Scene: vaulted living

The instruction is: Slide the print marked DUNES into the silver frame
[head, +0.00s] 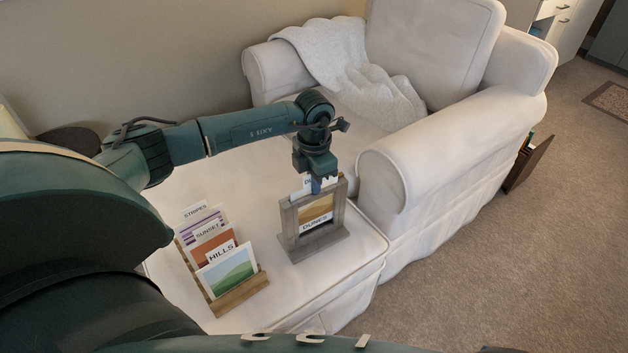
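The silver frame (287,222), grey-brown in this light, stands upright on its flat base near the front of the white ottoman. The DUNES print (318,207) shows tan and orange in the frame's opening, with the word DUNES low in it. A white tab starting with "D" sticks up above the frame's top edge, partly hidden by my gripper. My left gripper (317,184) points down at the top of the frame, with its fingertips closed at the print's upper edge. My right gripper is not in view.
A wooden rack (240,292) left of the frame holds prints marked STRIPES (196,210), SUNSET (208,233) and HILLS (230,270). The ottoman (310,287) has free room around the frame. A white armchair (450,165) with a throw (345,75) stands behind.

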